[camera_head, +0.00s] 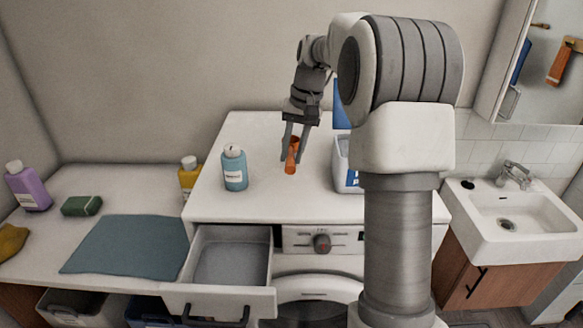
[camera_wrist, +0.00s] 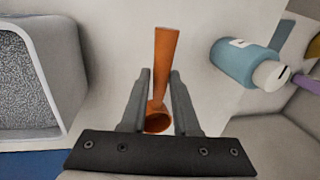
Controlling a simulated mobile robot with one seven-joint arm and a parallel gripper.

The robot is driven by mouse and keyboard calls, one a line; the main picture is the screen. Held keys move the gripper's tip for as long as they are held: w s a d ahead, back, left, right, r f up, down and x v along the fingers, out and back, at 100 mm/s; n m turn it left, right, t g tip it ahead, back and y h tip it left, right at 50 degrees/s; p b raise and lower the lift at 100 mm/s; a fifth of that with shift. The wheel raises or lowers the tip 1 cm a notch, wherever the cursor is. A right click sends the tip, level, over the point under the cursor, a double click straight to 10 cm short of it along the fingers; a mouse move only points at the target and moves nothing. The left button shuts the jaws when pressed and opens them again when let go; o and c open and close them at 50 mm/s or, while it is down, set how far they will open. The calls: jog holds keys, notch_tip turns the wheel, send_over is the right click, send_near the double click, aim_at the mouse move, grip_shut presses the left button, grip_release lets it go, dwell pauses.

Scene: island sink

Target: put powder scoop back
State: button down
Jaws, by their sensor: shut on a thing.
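The orange powder scoop (camera_head: 291,160) is between the fingers of my gripper (camera_head: 296,156), above the white top of the washing machine. In the wrist view the scoop (camera_wrist: 164,60) has its round cup low between my fingers and its handle pointing away from the gripper. My gripper is shut on it. An open white-and-blue powder box (camera_head: 341,165) stands just right of the gripper, partly hidden behind my arm. In the wrist view this box (camera_wrist: 66,66) is at the left, with grey granular powder inside.
A teal bottle (camera_head: 235,171) stands left of the gripper. An open drawer (camera_head: 222,297) juts out below the machine top. The lower counter at left holds a purple bottle (camera_head: 30,188), a green sponge (camera_head: 82,206) and a blue-grey cloth (camera_head: 128,245). A sink (camera_head: 515,215) is at right.

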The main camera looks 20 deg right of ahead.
aim_at(292, 180)
jog(key=shift+d+x, duration=0.2)
jog(key=shift+x, duration=0.85)
jog(key=shift+d+x, duration=0.2)
jog(key=shift+x, duration=0.85)
jog(key=shift+s+f, duration=0.15)
jog(key=c, duration=0.7)
grip_release()
jog(key=shift+o, duration=0.2)
